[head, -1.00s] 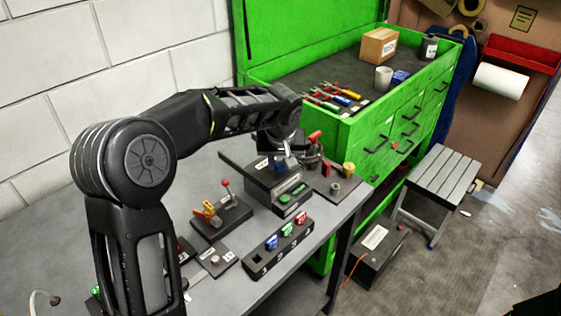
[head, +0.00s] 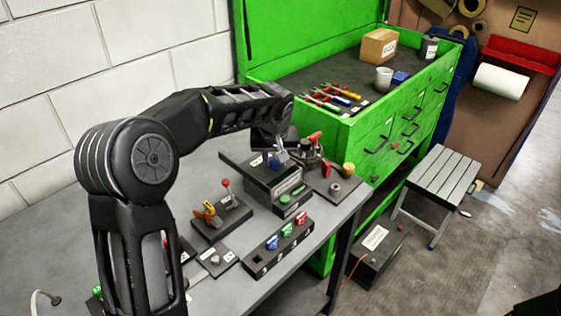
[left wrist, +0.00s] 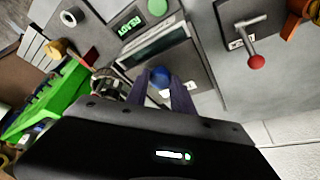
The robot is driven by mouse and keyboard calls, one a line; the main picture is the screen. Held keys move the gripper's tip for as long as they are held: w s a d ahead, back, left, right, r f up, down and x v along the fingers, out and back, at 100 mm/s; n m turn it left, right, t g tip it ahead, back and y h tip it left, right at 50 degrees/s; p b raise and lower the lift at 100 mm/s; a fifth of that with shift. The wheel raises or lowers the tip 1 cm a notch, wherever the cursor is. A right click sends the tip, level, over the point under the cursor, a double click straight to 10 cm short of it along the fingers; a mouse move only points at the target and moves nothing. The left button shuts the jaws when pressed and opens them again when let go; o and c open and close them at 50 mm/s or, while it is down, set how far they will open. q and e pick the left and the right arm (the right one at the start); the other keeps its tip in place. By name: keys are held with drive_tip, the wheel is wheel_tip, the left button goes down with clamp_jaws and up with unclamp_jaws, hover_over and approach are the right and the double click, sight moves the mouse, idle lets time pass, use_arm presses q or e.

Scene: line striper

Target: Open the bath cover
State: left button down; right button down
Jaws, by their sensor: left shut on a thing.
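The bath unit (head: 268,178) is a dark grey box on the bench in the head view. In the left wrist view its front shows a lit green READY display (left wrist: 130,25) and a green button (left wrist: 157,7). A blue knob (left wrist: 159,78) on its cover sits between the fingers of my left gripper (left wrist: 170,92); it also shows small in the head view (head: 279,158). My left gripper is shut on this knob. A long dark opening or panel (left wrist: 153,48) shows beside it; how far the cover is raised I cannot tell.
A lever with a red ball (head: 226,184) and an orange clamp (head: 209,212) stand left of the unit. A rack with coloured plugs (head: 278,247) is in front. A yellow knob (head: 348,169) and a green tool chest (head: 350,130) are right and behind.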

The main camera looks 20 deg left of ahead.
sight(260, 156)
use_arm(q)
drive_tip(key=a, duration=0.2)
drive_tip(key=w+a, duration=0.1)
drive_tip(key=a, duration=0.1)
drive_tip(key=w+a, duration=0.1)
drive_tip(key=a, duration=0.1)
drive_tip(key=shift+p, duration=0.4)
drive_tip(key=c, duration=1.1)
unclamp_jaws()
drive_tip(key=shift+d, duration=0.1)
drive_tip(key=shift+r, duration=0.15)
drive_tip(key=b+v, duration=0.2)
drive_tip(key=v, duration=0.5)
drive_tip(key=shift+s+r, duration=0.1)
drive_tip(key=shift+r, duration=0.15)
